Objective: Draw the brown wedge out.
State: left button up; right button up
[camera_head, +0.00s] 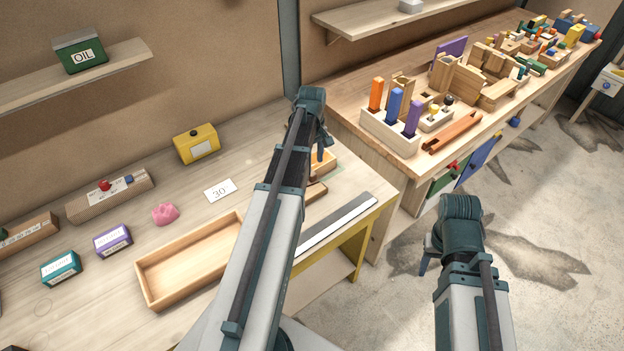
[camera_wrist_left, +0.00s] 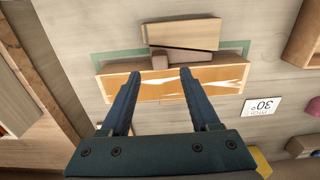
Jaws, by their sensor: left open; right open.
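A brown wedge-like piece (camera_head: 316,194) lies near the front edge of the left bench. In the left wrist view a tan-brown piece (camera_wrist_left: 185,36) lies at the top, over a smaller brown block (camera_wrist_left: 160,61); I cannot tell for certain which is the wedge. Beside them is a wider wooden part (camera_wrist_left: 220,78) with an orange, white-streaked face, on a green patch (camera_wrist_left: 117,55). My left gripper (camera_wrist_left: 160,72) is open and empty, its fingertips over the wooden part, pointing at the small block. My right gripper (camera_head: 424,264) is open and empty, away from the bench over the floor.
A grey metal strip (camera_head: 337,222) runs along the bench's front edge. An empty wooden tray (camera_head: 152,291) and a "30°" card (camera_head: 220,190) lie left of my left arm. A yellow box (camera_head: 196,146) stands behind. The second bench (camera_head: 400,180) at right is crowded with blocks.

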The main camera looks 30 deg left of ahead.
aim_at(312, 173)
pick_arm(q)
notch_tip(312, 173, down, 6)
jog(key=b, duration=0.4)
jog(key=shift+r+b, duration=0.1)
jog(key=shift+b, duration=0.25)
jog(key=shift+r, duration=0.1)
grip_shut()
dwell(0.9)
